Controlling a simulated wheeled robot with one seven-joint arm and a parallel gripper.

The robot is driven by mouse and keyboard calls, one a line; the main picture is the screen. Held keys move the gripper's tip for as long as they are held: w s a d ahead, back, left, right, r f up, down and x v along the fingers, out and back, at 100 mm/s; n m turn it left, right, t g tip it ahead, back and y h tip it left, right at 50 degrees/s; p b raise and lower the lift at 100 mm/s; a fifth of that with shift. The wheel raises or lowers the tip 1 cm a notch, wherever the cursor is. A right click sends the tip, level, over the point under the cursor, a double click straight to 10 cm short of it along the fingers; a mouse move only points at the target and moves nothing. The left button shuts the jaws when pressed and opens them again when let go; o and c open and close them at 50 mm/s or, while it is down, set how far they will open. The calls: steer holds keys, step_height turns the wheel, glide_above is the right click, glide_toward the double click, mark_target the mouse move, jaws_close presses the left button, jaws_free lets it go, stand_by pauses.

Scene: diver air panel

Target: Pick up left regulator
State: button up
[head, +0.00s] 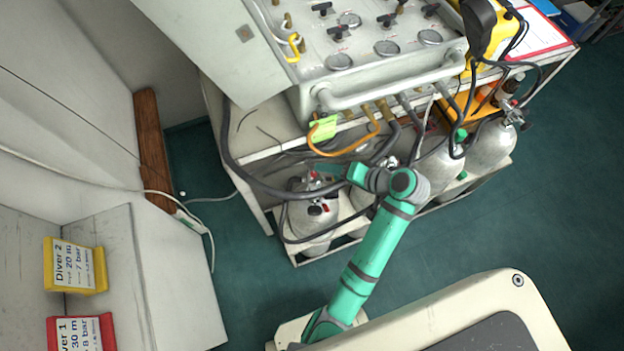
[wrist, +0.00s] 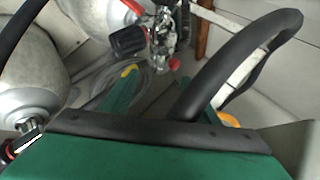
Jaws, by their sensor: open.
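The left regulator (head: 317,209) has black and red parts and sits on the leftmost grey cylinder under the panel in the head view. In the wrist view, a metal regulator (wrist: 160,36) with a black knob and a red knob shows at upper middle, beyond my fingers, and looks like the same one. My gripper (head: 328,171) is above and slightly right of that cylinder. In the wrist view, my gripper (wrist: 166,84) is open, with nothing held between its green fingers. A thick black hose (wrist: 240,50) crosses in front of the right finger and partly hides it.
Several grey cylinders (head: 440,165) stand on the low shelf to the right. Black hoses and an orange hose (head: 350,148) hang from the panel (head: 375,75) close to my gripper. Green floor (head: 540,200) is clear at right. Another cylinder (wrist: 28,75) is close at left.

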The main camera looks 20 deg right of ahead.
mark_target(310, 181)
steer(key=shift+x, duration=3.3)
steer(key=shift+c, duration=0.2)
jaws_close()
